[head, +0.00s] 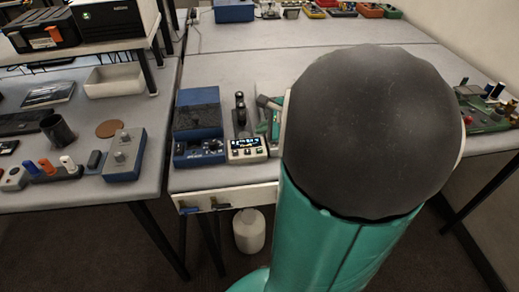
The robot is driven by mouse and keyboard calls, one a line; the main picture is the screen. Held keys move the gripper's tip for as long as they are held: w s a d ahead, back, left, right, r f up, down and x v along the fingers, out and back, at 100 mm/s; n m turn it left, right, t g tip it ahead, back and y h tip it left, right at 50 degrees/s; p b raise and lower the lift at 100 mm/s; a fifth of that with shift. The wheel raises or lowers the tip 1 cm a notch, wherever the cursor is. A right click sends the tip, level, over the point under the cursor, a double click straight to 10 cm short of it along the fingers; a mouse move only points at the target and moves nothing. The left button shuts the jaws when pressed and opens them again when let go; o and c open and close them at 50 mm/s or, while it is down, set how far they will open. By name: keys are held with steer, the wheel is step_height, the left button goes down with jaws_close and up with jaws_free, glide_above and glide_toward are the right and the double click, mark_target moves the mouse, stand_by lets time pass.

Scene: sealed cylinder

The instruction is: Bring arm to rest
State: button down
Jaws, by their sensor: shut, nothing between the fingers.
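My arm (330,235) fills the right middle of the head view. It shows as a teal link topped by a large dark rounded joint cover (368,130). The arm rises in front of the workbench (225,70) and hides a wide part of it. My gripper does not show; I cannot tell where it is relative to the bench.
Blue-and-black equipment (198,120) and a small device with a lit display (247,149) stand near the bench's front edge. A side table (85,190) on the left holds a white tray (115,80) and a dark cup (57,131). A white jug (249,231) stands below.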

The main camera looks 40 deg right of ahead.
steer(key=shift+a, duration=0.1)
stand_by(0.6)
steer(key=a+r+n+g+y, duration=0.1)
steer(key=a+r+n+g, duration=0.25)
steer(key=a+n, duration=1)
steer(key=s+a+r+n+h, duration=0.1)
steer(key=s+a+r+n, duration=0.1)
steer(key=s+a+n, duration=0.2)
steer(key=s+a+r+n+h, duration=0.1)
steer(key=s+a+r+n, duration=0.1)
steer(key=s+a+n, duration=0.3)
steer(key=a+n, duration=0.3)
steer(key=a, duration=0.1)
steer(key=shift+s+r, duration=0.25)
